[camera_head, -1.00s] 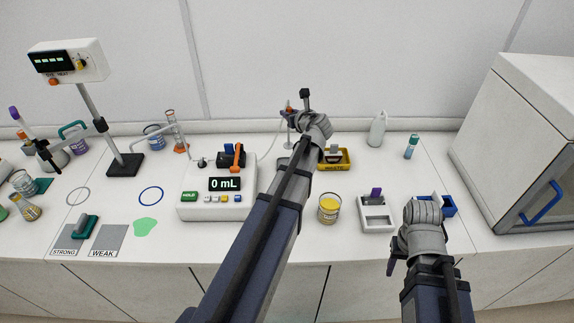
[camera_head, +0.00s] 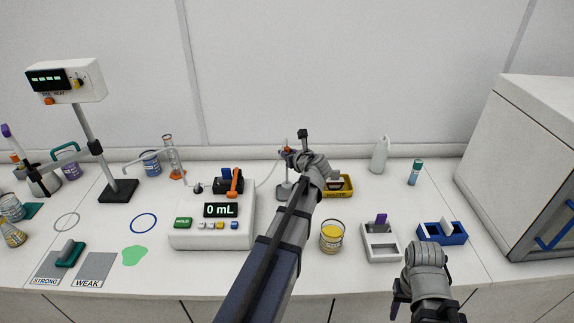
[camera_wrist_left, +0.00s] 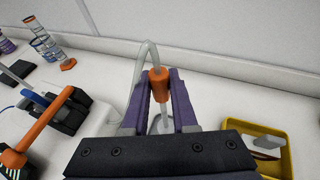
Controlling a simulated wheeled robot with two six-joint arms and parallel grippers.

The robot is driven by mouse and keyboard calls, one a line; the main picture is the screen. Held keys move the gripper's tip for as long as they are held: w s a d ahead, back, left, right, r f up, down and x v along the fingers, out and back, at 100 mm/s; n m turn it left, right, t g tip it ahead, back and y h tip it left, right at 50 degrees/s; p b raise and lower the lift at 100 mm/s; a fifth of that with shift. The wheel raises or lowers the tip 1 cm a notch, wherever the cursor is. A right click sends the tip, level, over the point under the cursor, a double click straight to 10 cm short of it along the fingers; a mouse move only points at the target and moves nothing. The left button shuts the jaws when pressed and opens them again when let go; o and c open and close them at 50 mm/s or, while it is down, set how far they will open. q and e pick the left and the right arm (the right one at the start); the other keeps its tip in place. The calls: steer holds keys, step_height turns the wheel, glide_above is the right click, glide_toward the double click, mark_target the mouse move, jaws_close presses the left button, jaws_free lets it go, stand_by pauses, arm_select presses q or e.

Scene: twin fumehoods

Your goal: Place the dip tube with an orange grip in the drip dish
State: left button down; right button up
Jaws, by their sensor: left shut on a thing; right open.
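The dip tube (camera_wrist_left: 158,85) shows its orange grip between the fingers of my left gripper (camera_wrist_left: 160,98) in the left wrist view. My left gripper (camera_head: 291,155) is shut on it and holds it upright above the bench. A thin clear hose runs from the tube toward the white pump. A small grey dish-like piece (camera_head: 283,192) stands on the bench below; I cannot tell surely that it is the drip dish. A pale round rim also shows under the tube in the wrist view. My right gripper (camera_head: 400,293) is open and empty near the bench's front edge.
The white pump (camera_head: 212,234) reading 0 mL stands left of my left arm. A yellow tray (camera_head: 345,194) lies just right of the gripper. A beaker of yellow liquid (camera_head: 332,237), a white holder (camera_head: 381,246) and a blue holder (camera_head: 443,238) stand further right.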

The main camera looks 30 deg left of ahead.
arm_select(q)
step_height(320, 180, down, 4)
steer(key=b, duration=0.3)
steer(key=shift+r, duration=0.25)
steer(key=shift+f, duration=0.1)
steer(key=c, duration=1.2)
jaws_free()
steer(key=shift+f+b, duration=0.1)
steer(key=shift+b, duration=0.2)
steer(key=o, duration=0.5)
